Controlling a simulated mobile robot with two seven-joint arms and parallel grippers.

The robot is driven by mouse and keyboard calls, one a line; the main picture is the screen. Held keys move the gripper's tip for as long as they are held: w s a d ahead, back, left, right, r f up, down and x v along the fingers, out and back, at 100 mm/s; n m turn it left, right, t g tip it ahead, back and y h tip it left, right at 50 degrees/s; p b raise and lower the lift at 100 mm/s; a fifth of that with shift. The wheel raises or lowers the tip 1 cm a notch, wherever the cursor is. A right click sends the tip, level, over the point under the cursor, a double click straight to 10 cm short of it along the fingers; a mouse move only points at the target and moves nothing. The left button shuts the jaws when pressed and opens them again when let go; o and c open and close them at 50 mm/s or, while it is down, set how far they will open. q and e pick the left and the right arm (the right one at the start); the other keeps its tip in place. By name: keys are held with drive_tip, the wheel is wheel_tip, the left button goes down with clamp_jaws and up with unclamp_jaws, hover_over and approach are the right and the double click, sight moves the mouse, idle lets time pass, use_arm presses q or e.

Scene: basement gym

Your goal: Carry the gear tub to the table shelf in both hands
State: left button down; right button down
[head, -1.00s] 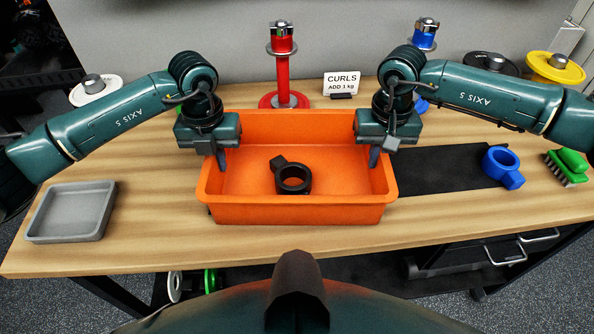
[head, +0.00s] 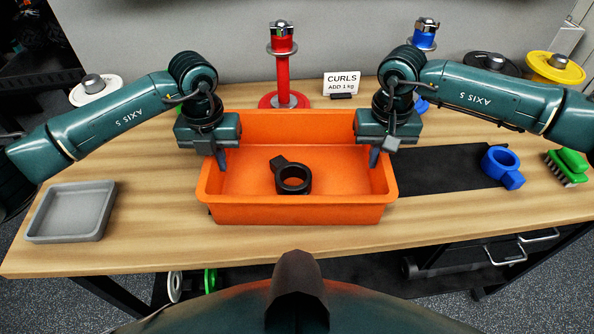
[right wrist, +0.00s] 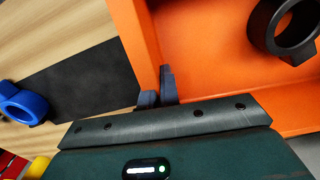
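The gear tub (head: 300,214), an orange open box, sits level on the wooden table top in the middle of the head view. A black ring-shaped collar with a tab (head: 293,179) lies inside it. My left gripper (head: 217,160) is at the tub's left wall, one finger showing inside; its outer finger is hidden. My right gripper (head: 377,158) is at the right wall. In the right wrist view its two fingers (right wrist: 158,90) stand close together on either side of the tub wall (right wrist: 138,40), pinching it.
A grey tray (head: 70,212) lies left on the table (head: 150,235). A black mat (head: 440,170) with a blue collar (head: 502,166) and a green brush (head: 567,167) are right.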

use_arm(q)
drive_tip(key=shift+r, duration=0.1)
use_arm(e)
drive_tip(key=shift+r, duration=0.15)
